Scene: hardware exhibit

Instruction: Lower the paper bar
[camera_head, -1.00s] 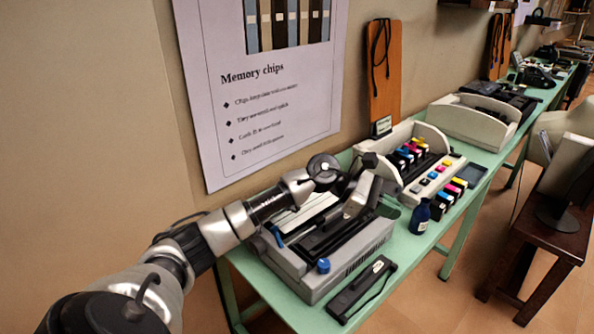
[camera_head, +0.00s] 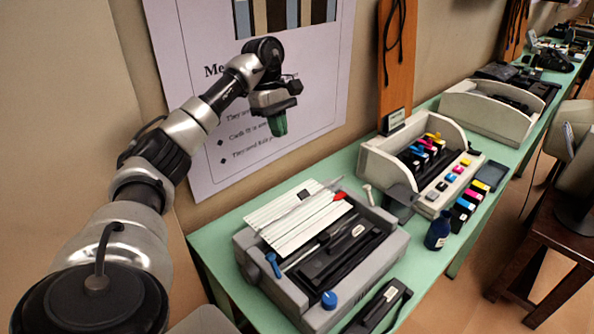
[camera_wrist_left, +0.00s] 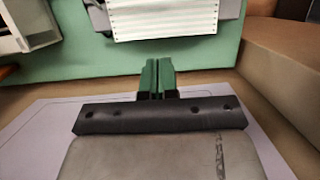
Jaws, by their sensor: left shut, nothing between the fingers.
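A grey dot-matrix printer (camera_head: 375,262) sits on the green table, with striped white paper (camera_head: 283,228) at its back. A thin bar (camera_head: 302,257) appears to lie along the front edge of the paper; its exact tilt is hard to tell. A red-tipped lever (camera_head: 338,196), a blue lever (camera_head: 272,263) and a blue knob (camera_head: 329,299) show on the printer. My left gripper (camera_head: 278,126) has green fingers, shut and empty, above and behind the printer in front of the poster. In the left wrist view, the fingers (camera_wrist_left: 158,80) are together and the paper (camera_wrist_left: 160,18) lies beyond them.
The wall poster (camera_head: 215,172) is close behind my left gripper. An ink-cartridge printer (camera_head: 375,165), a dark blue bottle (camera_head: 438,231) and a black cartridge (camera_head: 378,308) are on the green table (camera_head: 215,240). The air above the grey printer is clear.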

